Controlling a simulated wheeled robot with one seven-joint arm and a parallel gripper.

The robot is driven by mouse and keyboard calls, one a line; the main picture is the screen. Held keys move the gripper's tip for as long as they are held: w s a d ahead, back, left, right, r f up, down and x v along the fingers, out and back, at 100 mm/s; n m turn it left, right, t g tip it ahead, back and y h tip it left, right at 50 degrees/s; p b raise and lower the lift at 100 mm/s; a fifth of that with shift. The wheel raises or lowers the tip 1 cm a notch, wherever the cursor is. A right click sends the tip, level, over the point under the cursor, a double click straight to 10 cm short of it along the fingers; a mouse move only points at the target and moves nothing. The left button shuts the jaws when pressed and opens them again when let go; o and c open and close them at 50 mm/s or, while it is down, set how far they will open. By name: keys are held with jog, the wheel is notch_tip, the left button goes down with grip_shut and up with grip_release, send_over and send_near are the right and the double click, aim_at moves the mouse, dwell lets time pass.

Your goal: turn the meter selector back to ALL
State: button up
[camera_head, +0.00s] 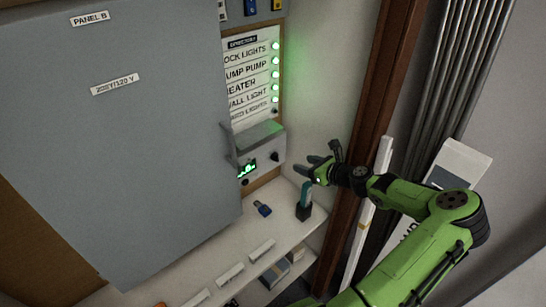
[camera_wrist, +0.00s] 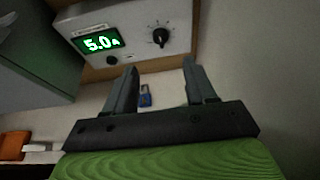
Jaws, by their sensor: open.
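The meter box (camera_head: 258,148) is on the wall below the list of labels. In the wrist view its green display (camera_wrist: 101,43) reads 5.0A. The selector, a black knob (camera_wrist: 160,36) with a pointer, sits on the face right of the display, with small marks around it; I cannot read the marks. The knob also shows small in the head view (camera_head: 274,156). My gripper (camera_wrist: 160,65) is open and empty, its fingers pointing toward the box. The knob appears beyond the fingertips, apart from them. In the head view my gripper (camera_head: 312,168) is right of the box.
A large grey panel door (camera_head: 130,150) fills the left. On the shelf below are a blue padlock-like item (camera_head: 262,209) and a teal item in a black holder (camera_head: 305,200). A brown post (camera_head: 375,90) and grey conduits (camera_head: 445,75) stand at right. Several green lamps (camera_head: 275,75) are lit.

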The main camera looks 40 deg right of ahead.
aim_at(278, 157)
jog(key=x, duration=1.3)
jog(key=shift+w+a+f, duration=0.1)
jog(key=shift+w+f, duration=0.15)
jog(key=shift+c, duration=0.4)
jog(key=c, duration=0.9)
